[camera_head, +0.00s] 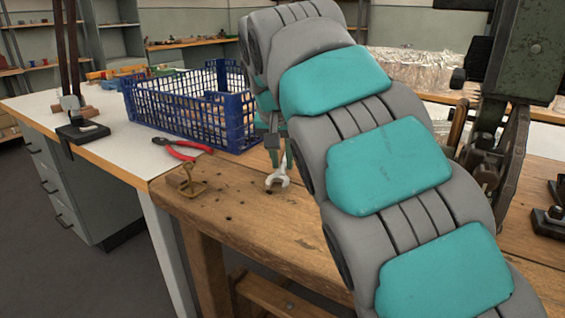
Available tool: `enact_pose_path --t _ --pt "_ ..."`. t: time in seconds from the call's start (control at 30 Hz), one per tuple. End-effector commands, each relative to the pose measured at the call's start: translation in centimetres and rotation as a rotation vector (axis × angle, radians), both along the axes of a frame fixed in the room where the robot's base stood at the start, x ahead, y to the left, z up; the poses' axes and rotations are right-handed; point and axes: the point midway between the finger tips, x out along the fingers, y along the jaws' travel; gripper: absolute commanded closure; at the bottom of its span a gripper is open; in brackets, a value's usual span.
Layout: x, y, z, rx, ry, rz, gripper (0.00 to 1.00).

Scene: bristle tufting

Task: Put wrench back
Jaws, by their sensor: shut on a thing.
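A pale metal wrench (279,179) hangs below my gripper (278,152), its open-jaw end pointing down close to the wooden workbench top (235,205). My gripper is shut on the wrench, just right of the blue crate. I cannot tell whether the wrench tip touches the wood. My grey and teal arm covers much of the middle and right, and hides part of the gripper and the bench behind it.
Red-handled pliers (182,149) lie left of the wrench, and a small brass hook piece (187,180) stands near the bench edge. A blue plastic crate (236,122) stands behind. A green machine (527,55) stands at the right.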

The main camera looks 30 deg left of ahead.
Motion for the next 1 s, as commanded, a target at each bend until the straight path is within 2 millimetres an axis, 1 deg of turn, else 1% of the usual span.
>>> enact_pose_path --t 0.1,0.37,0.5,0.53,0.7,0.77,1.0 --pt "-0.05 -0.1 -0.72 -0.002 0.001 -0.001 1.0" --pt "0.01 -0.05 -0.85 -0.001 0.0 0.0 1.0" --pt "0.02 -0.07 -1.21 -0.001 0.001 0.0 1.0" --pt "0.02 -0.05 -1.15 -0.001 0.001 0.0 0.72" --pt "0.01 -0.05 -1.13 -0.001 0.001 0.0 0.53" --pt "0.01 -0.06 -1.13 -0.001 0.001 0.0 0.46" --pt "0.01 -0.05 -1.1 -0.001 0.001 0.0 0.46"
